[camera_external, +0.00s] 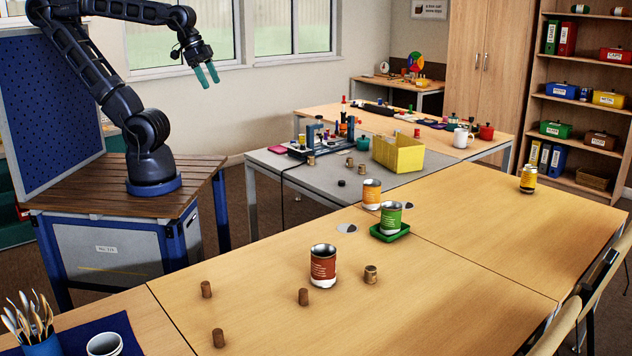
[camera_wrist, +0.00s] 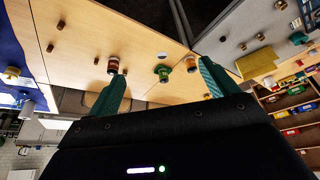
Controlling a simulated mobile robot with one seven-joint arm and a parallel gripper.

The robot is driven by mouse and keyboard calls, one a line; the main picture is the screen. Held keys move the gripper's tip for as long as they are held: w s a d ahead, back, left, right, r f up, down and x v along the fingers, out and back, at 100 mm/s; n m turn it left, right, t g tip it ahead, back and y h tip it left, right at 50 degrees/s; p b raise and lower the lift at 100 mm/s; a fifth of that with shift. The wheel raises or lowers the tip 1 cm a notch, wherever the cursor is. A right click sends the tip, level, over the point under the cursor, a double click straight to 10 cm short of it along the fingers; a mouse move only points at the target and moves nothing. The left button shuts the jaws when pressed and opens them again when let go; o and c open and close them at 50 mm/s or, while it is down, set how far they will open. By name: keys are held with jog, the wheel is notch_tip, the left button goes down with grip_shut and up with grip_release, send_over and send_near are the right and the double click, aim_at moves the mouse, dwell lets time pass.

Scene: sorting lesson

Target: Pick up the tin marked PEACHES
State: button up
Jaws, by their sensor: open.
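Several tins stand on the wooden table, and I cannot read which is marked PEACHES. A red-brown tin (camera_external: 323,266) is nearest in the external view. A green tin (camera_external: 391,217) stands in a shallow green tray (camera_external: 389,235), with an orange-yellow tin (camera_external: 372,194) just behind it. A yellow tin (camera_external: 528,179) stands alone at the far right. My gripper (camera_external: 207,78) is open and empty, high up near the window, well away from the tins. In the wrist view its two fingers (camera_wrist: 167,70) are apart, and the red-brown tin (camera_wrist: 113,64) looks small in the distance.
Corks (camera_external: 303,297) and a small metal-topped cork-like piece (camera_external: 370,275) lie on the near table. A grey table (camera_external: 330,178) behind holds a yellow crate (camera_external: 398,155) and small items. A cutlery cup (camera_external: 36,335) stands front left. Chairs line the right edge. The table's right half is mostly clear.

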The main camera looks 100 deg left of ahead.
jog(key=w+a+m, duration=0.2)
jog(key=w, duration=1.4)
jog(key=m+h, duration=0.2)
jog(key=m, duration=0.2)
send_over(373, 189)
jog(key=s+a, duration=0.4)
jog(key=a, duration=0.1)
notch_tip(373, 189, down, 33)
jog(key=shift+g, duration=0.4)
jog(key=x, duration=0.7)
jog(key=w+x, duration=0.1)
jog(key=x, duration=0.2)
jog(key=shift+d, duration=0.15)
jog(key=c, duration=1.1)
